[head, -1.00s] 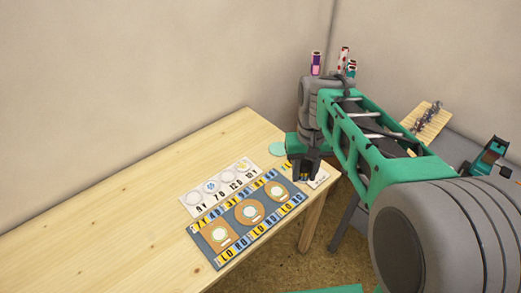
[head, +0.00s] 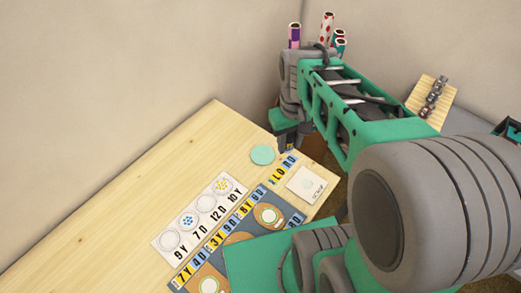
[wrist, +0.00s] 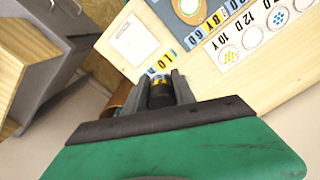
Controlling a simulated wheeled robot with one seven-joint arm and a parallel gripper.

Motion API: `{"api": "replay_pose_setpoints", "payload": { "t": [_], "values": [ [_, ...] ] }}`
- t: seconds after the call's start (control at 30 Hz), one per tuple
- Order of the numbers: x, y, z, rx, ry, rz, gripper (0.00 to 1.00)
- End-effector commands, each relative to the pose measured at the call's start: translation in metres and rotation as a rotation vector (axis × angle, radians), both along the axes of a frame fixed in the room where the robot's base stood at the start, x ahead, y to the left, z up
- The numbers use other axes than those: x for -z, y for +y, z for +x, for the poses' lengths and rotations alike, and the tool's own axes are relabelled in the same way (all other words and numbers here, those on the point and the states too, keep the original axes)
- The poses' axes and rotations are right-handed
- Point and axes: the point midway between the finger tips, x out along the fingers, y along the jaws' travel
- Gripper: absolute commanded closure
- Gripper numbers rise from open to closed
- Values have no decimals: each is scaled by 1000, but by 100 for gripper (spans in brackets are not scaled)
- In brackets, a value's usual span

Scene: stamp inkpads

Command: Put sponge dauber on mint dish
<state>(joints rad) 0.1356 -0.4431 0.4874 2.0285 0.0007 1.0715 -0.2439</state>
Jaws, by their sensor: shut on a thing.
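The mint dish (head: 262,155) is a flat, pale green disc on the wooden table, near its far right edge in the head view. My gripper (head: 289,141) is just right of the dish in the picture. In the wrist view my gripper (wrist: 160,93) is shut on a dark, short cylinder, which I take for the sponge dauber (wrist: 160,97). It sits between the two grey fingers, with yellow showing at its outer end. In the head view the fingers and arm mostly hide it. The dish does not show in the wrist view.
A white strip with round pads (head: 199,215) and a blue-grey mat (head: 190,283) with lettered tiles lie in front. A white square card (head: 305,184) lies at the right edge. Patterned tubes (head: 327,27) stand behind my arm. The table's left side is clear.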

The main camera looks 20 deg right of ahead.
Motion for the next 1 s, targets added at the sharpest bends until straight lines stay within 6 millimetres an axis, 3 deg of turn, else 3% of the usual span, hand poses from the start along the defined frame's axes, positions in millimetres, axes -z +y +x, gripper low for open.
{"api": "replay_pose_setpoints", "payload": {
  "t": [0.07, 0.17, 0.27, 0.47, 0.6, 0.8, 1.0],
  "values": [
    [17, -11, -19, -22, -1, 0, 98],
    [27, -13, -23, -43, 0, 0, 98],
    [36, -3, -5, -51, 4, 1, 98],
    [60, 21, 48, -52, 4, 1, 98],
    [92, 32, 74, -49, 5, 1, 98],
    [117, 41, 95, -49, -1, 0, 98],
    [145, 43, 99, -48, 3, 0, 98]
  ]
}}
